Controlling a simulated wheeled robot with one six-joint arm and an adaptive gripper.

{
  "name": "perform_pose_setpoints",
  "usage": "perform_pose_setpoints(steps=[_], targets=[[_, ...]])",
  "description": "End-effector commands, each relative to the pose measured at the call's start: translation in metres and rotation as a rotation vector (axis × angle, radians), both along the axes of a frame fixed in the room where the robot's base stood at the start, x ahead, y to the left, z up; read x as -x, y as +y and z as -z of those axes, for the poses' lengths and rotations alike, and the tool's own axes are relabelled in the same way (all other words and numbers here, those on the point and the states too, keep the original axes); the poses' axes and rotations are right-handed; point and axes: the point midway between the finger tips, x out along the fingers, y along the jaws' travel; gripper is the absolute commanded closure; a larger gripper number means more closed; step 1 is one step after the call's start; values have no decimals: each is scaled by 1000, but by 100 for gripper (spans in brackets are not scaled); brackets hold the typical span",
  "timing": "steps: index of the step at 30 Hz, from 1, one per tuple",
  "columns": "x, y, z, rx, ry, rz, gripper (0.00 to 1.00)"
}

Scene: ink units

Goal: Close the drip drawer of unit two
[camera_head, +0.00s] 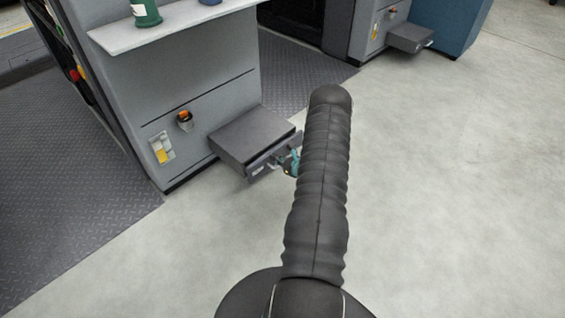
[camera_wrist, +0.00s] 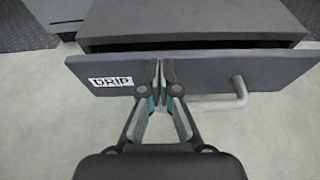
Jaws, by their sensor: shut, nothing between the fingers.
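The drip drawer's dark grey front panel (camera_wrist: 215,78) spans the wrist view and carries a white DRIP label (camera_wrist: 110,81) and a pale bar handle (camera_wrist: 222,104). A narrow dark gap shows between the panel and its housing (camera_wrist: 190,32), so the drawer stands slightly out. In the head view the housing (camera_head: 250,136) juts from the near grey unit (camera_head: 175,85). My gripper (camera_wrist: 159,70) is shut and empty, its fingertips at the panel's face between label and handle. Contact cannot be told for sure. In the head view my arm partly hides my gripper (camera_head: 292,162). No unit number is readable.
A shelf (camera_head: 165,30) with green and blue containers projects from the near unit above the drawer. Another unit with a similar drawer (camera_head: 408,38) stands behind. The floor at right is clear.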

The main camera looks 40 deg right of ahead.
Motion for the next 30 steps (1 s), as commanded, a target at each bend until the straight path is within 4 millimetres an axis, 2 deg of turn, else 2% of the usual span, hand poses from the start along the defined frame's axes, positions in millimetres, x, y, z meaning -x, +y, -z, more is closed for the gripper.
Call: perform_pose_setpoints(steps=[14,17,24,30], targets=[[-6,0,0,1,0,0,100],[-14,1,2,2,-1,-3,100],[-48,4,3,2,0,-3,100],[-50,4,0,2,-1,-2,100]])
